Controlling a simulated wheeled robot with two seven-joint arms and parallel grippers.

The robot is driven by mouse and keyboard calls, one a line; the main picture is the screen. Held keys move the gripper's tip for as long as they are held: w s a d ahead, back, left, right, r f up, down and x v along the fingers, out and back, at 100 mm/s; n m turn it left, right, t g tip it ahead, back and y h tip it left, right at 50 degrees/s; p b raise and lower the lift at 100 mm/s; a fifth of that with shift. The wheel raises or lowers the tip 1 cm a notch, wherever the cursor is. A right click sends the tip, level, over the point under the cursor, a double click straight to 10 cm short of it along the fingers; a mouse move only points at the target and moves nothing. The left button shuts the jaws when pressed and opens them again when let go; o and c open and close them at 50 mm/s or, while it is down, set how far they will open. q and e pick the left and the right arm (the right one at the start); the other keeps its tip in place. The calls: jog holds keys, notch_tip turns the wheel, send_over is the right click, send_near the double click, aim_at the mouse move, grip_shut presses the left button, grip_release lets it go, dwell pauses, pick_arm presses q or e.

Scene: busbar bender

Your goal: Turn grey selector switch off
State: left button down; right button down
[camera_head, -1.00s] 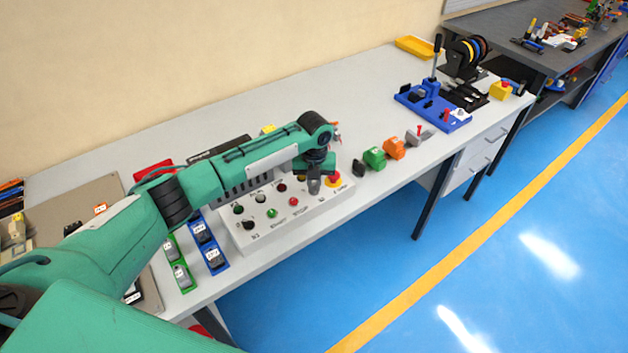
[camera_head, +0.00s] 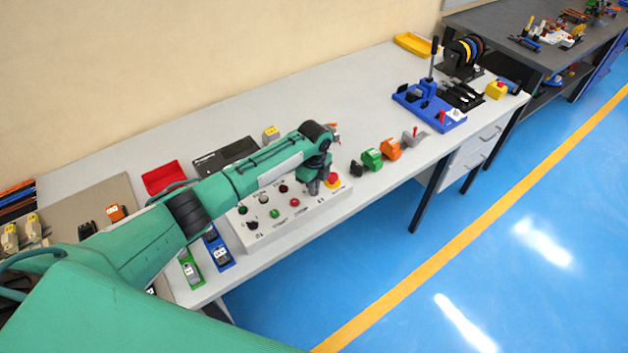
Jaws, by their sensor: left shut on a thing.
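The control panel (camera_head: 268,233) is a light grey box with several round buttons and knobs, standing near the front edge of the workbench. The switch's position cannot be seen. A black knob (camera_head: 252,225) shows at the panel's front left. My right gripper is not in view.
Black, green (camera_head: 372,159), orange (camera_head: 390,149) and grey parts stand in a row right of the panel. A blue fixture with a lever (camera_head: 430,106) is farther right. Blue (camera_head: 217,250) and green (camera_head: 190,271) holders lie left of the panel. The bench behind the arm has free room.

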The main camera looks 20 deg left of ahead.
pick_arm(q)
jog(key=n+p, duration=0.2)
jog(key=n, duration=0.2)
jog(key=shift+r+n, duration=0.15)
jog(key=shift+n, duration=0.15)
jog(key=shift+n+p, duration=0.35)
jog(key=shift+n, duration=0.15)
jog(key=c, duration=1.5)
grip_release()
